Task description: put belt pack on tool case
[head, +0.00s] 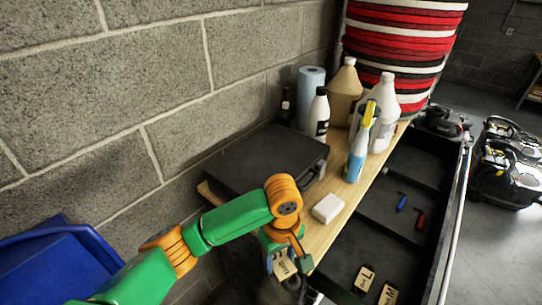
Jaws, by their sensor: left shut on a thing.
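The tool case (262,158) is a flat black case lying on the wooden shelf against the block wall. Its top is bare. My left gripper (287,256) points down in front of the shelf's near edge, to the lower right of the case. It is shut on a small tan and dark piece with print on it, which looks like the belt pack (283,268). The piece hangs apart from the case, and the gripper partly hides it. My right gripper is out of view.
A white box (327,208) sits on the shelf (346,195) beside the case. Bottles, a spray bottle (359,150) and a blue roll (310,92) stand behind. A black tray (348,252) at right holds similar tan packs (365,279) and small tools. A blue bin (50,262) is at lower left.

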